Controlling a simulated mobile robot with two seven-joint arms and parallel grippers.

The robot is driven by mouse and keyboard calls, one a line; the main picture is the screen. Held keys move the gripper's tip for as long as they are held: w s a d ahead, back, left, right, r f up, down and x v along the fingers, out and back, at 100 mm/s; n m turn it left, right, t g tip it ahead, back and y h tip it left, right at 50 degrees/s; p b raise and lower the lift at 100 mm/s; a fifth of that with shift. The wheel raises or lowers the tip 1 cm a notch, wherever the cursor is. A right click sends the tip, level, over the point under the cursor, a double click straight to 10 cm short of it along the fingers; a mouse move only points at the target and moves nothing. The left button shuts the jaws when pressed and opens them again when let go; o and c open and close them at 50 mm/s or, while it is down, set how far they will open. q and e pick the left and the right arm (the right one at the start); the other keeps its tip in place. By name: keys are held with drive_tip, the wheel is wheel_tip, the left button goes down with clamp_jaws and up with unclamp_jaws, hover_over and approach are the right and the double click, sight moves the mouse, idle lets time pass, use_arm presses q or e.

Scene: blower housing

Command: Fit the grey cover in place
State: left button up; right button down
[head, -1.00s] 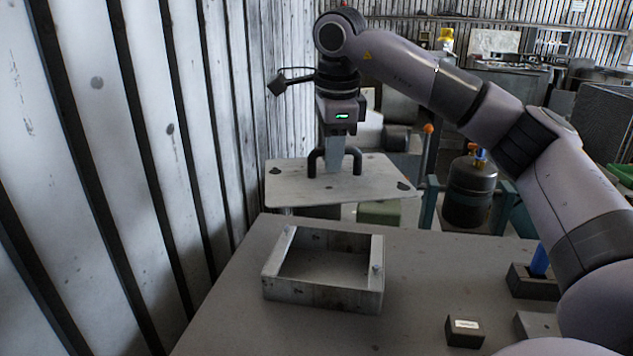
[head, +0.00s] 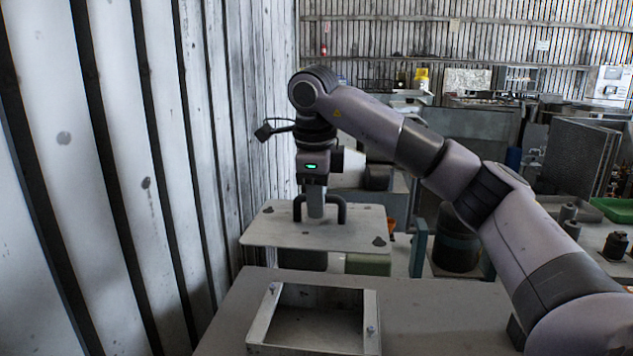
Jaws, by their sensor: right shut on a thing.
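The grey cover (head: 275,232) is a flat plate with a dark handle on top and dark spots near its corners. My right gripper (head: 316,212) is shut on the handle and holds the cover level, in the air above and behind the housing. The blower housing (head: 370,342) is an open rectangular grey frame on the table, with a small pin on each side wall. Its near side is cut off by the picture's bottom edge. The cover and housing are apart. My left gripper is not in view.
The grey table top (head: 440,310) is clear to the right of the housing. A corrugated metal wall (head: 90,180) runs close along the left side. Behind the table stand a dark gas cylinder (head: 457,240) and workshop benches. My right arm spans the right side.

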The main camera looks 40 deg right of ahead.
wheel_tip(320, 180, down, 18)
drive_tip(key=b, duration=0.5)
drive_tip(key=shift+s+a+r, duration=0.25)
drive_tip(key=shift+f, duration=0.15)
idle(0.4)
drive_tip(key=shift+f, duration=0.25)
drive_tip(key=shift+f, duration=0.1)
drive_tip(key=shift+s+a, duration=0.1)
drive_tip(key=shift+a, duration=0.05)
idle(0.3)
drive_tip(key=shift+s+a, duration=0.2)
drive_tip(key=shift+a, duration=0.05)
